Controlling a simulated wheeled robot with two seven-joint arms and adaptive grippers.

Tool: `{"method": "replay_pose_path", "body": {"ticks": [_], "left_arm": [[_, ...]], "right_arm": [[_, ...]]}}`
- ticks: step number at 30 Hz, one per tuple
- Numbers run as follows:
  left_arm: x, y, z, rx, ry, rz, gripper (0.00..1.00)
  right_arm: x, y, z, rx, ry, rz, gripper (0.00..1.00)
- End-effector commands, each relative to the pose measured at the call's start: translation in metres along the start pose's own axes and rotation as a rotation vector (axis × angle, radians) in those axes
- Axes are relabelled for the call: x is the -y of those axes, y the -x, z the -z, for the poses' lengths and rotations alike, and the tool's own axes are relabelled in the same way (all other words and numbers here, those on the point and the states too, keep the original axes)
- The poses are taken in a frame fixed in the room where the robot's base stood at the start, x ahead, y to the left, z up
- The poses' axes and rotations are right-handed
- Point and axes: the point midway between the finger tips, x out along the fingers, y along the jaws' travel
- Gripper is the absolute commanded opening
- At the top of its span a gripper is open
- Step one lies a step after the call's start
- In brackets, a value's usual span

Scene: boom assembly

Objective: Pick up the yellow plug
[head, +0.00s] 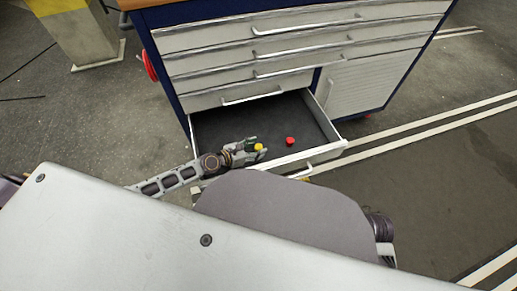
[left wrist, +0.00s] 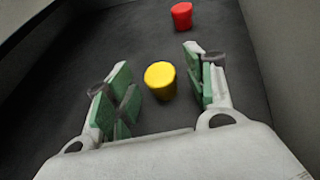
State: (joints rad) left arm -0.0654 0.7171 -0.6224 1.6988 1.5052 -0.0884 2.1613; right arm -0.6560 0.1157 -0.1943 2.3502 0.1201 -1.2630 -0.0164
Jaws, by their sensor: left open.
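The yellow plug (left wrist: 160,80) is a short cylinder on the dark floor of the open drawer. In the left wrist view it lies between the spread fingers of my left gripper (left wrist: 158,88), apart from both green pads. In the head view the yellow plug (head: 258,147) shows at the tip of my left gripper (head: 250,148), which reaches over the drawer's front left part. My left gripper is open and empty. My right gripper is not in view.
A red plug (head: 290,141) stands in the drawer to the right of the yellow one, and farther off in the left wrist view (left wrist: 181,16). The drawer (head: 326,122) has raised walls around it. The blue and grey cabinet (head: 215,65) stands behind, with its other drawers shut.

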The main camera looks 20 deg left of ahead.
Motion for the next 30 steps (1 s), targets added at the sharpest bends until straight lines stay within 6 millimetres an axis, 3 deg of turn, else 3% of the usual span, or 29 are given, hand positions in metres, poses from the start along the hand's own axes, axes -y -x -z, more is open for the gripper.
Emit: {"method": "replay_pose_path", "body": {"ticks": [8,17,30], "left_arm": [[-0.0001,0.0002,0.0001,0.000,0.000,0.000,0.53],[-0.0001,0.0003,0.0001,0.000,0.000,0.000,0.16],[-0.0001,0.0008,-0.0012,0.000,0.000,0.000,0.16]], "right_arm": [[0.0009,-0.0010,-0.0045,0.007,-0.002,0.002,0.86],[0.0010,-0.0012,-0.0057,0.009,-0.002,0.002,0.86],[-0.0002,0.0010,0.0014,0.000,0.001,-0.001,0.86]]}}
